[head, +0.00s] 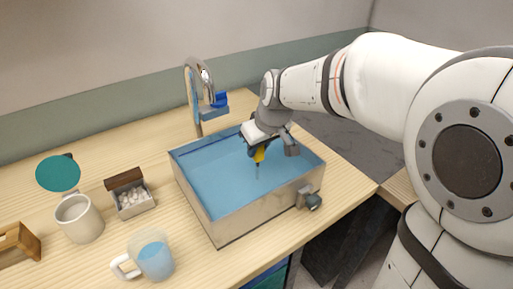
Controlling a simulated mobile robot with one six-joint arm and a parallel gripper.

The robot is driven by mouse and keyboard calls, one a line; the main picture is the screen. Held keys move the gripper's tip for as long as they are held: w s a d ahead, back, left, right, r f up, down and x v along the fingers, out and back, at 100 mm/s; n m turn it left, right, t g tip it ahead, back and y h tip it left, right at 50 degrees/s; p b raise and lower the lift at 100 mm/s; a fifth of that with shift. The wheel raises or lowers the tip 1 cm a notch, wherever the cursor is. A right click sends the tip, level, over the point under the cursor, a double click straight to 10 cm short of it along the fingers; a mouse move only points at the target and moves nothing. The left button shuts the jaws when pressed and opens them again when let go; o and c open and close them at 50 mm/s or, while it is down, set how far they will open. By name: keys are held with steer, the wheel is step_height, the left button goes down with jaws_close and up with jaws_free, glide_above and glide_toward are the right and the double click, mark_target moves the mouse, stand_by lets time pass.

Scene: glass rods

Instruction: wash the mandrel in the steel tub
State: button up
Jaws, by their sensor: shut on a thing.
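The steel tub (270,217) stands on the wooden counter and holds blue water (215,180). My gripper (262,150) is over the tub's right-hand part, shut on the mandrel (259,156), which shows a yellow handle. A thin, dark lower part points down toward the water. I cannot tell for certain how far its tip is under the surface. My gripper's fingers hide the upper end of the handle.
A tap (196,100) with a blue part stands behind the tub. A drain valve (311,200) sticks out at its right front. To the left are a glass mug (155,258) of blue liquid, a pale cup (79,220), a small box (133,202) of white pieces and a wooden holder (18,243).

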steer(key=shift+s+a, duration=1.4)
steer(key=shift+a, duration=0.7)
steer(key=shift+w+d, duration=0.75)
steer(key=shift+d, duration=0.3)
steer(key=shift+w+d, duration=0.7)
steer(key=shift+d, duration=0.35)
steer(key=shift+r+p, duration=3.65)
steer(key=shift+r, duration=1.9)
step_height(320, 180, up, 5)
steer(key=p, duration=0.3)
steer(key=shift+a, duration=0.1)
